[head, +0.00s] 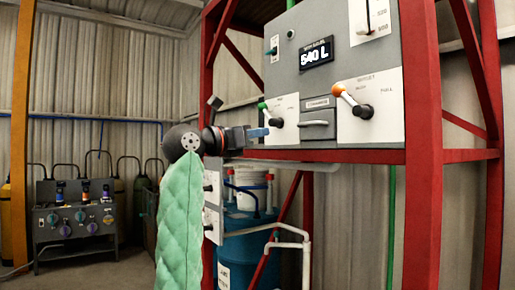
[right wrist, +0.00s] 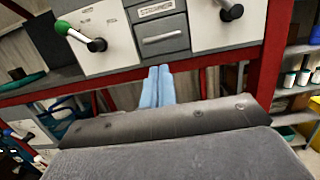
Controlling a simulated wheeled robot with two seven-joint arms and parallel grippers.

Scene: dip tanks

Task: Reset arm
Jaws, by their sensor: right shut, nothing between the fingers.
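My right gripper (head: 262,132) is in front of the grey control panel (head: 318,78), near its lower left edge. In the right wrist view its two light blue fingers (right wrist: 158,86) are together with nothing between them, below the panel's drawer-like handle (right wrist: 162,38). A green-tipped lever (head: 269,115) is just beyond the fingertips in the head view; whether they touch cannot be told. It also shows in the right wrist view (right wrist: 82,36), up and left of the fingers. An orange-tipped lever (head: 352,100) is further right. My left gripper is not in view.
A red steel frame (head: 424,140) surrounds the panel, whose display (head: 316,54) reads 540 L. Below are a blue tank (head: 238,245), a white bucket (head: 250,184) and white pipes (head: 290,232). A grey rack with knobs (head: 75,222) stands at far left.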

